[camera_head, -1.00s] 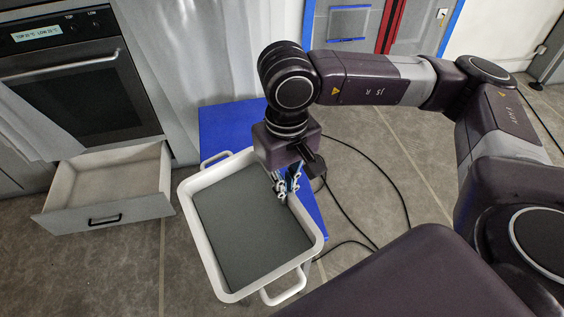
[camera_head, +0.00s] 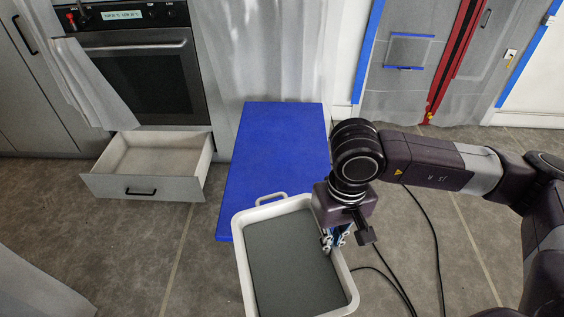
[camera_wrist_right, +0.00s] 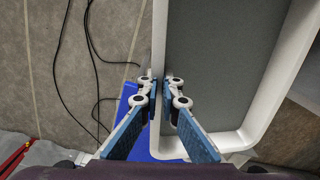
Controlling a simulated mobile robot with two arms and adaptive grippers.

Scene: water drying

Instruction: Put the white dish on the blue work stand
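The white dish (camera_head: 242,268) is a deep tray with a white rim, a grey inner floor and a loop handle at its far end. In the head view its near end is cut off by the frame. The blue work stand (camera_head: 275,150) is a flat blue top; the dish overlaps its near end in the picture. I cannot tell whether they touch. My right gripper (camera_head: 335,238) is at the dish's right rim. In the right wrist view, the fingers (camera_wrist_right: 160,88) are closed on either side of the dish's rim wall. My left gripper is not in view.
An open drawer (camera_head: 150,168) juts out below the oven (camera_head: 140,75), left of the stand. Black cables (camera_head: 437,245) lie on the floor at the right. The far part of the stand top is bare.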

